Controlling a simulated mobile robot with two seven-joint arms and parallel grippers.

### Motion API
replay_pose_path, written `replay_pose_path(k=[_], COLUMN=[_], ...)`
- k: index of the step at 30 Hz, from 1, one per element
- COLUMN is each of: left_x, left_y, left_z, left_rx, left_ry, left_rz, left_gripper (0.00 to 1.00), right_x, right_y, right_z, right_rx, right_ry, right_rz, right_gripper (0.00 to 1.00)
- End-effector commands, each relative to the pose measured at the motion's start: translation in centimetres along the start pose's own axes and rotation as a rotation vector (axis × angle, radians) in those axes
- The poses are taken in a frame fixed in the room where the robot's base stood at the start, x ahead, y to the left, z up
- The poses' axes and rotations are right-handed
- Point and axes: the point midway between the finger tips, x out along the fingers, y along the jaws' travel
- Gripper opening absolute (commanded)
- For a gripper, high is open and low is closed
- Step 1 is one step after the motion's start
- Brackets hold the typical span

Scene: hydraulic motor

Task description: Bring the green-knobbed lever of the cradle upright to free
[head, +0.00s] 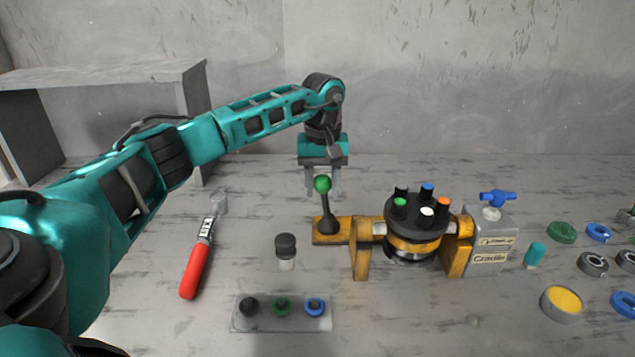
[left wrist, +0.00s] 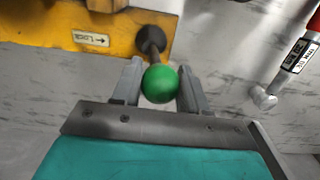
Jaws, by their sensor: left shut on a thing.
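The cradle is a yellow frame (head: 361,258) holding a dark round motor part (head: 415,222) with several coloured ports on top. At its left end a dark lever (head: 326,212) with a green knob (head: 322,184) stands close to upright in the head view, leaning slightly left. My left gripper (head: 322,188) comes down from above, shut on the green knob. In the left wrist view the knob (left wrist: 160,84) sits between the two fingers, and a label reading "Lock" with an arrow (left wrist: 90,38) is on the yellow plate. My right gripper is not in view.
A grey block labelled "Cradle" (head: 488,262) with a blue tap (head: 497,197) adjoins the cradle's right end. A red-handled tool (head: 195,270), a small black-capped vial (head: 286,250) and a clear tray (head: 245,325) lie left and front. Several rings and caps lie at right.

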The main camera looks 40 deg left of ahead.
Motion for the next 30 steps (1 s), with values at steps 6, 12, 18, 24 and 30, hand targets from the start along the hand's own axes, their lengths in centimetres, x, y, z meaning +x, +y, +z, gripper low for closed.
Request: replay_pose_path(k=[6, 12, 18, 24, 30], left_x=[0.0, -0.1, -0.2, -0.2, -0.1], left_y=[0.3, 0.3, 0.9, 1.6, 1.8], left_z=[0.0, 0.0, 0.0, 0.0, 0.0], left_rx=[0.001, 0.001, 0.002, 0.000, 0.001], left_ry=[0.000, 0.001, 0.001, 0.001, 0.002], left_rz=[0.002, 0.002, 0.003, 0.002, 0.003], left_gripper=[0.26, 0.26, 0.26, 0.26, 0.26], right_x=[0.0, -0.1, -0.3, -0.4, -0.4], right_y=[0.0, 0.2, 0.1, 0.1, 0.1], right_z=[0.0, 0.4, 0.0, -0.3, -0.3], right_rx=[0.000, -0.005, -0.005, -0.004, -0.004], right_ry=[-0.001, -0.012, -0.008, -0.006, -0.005], right_rz=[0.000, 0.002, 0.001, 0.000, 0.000], right_gripper=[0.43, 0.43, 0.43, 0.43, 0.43])
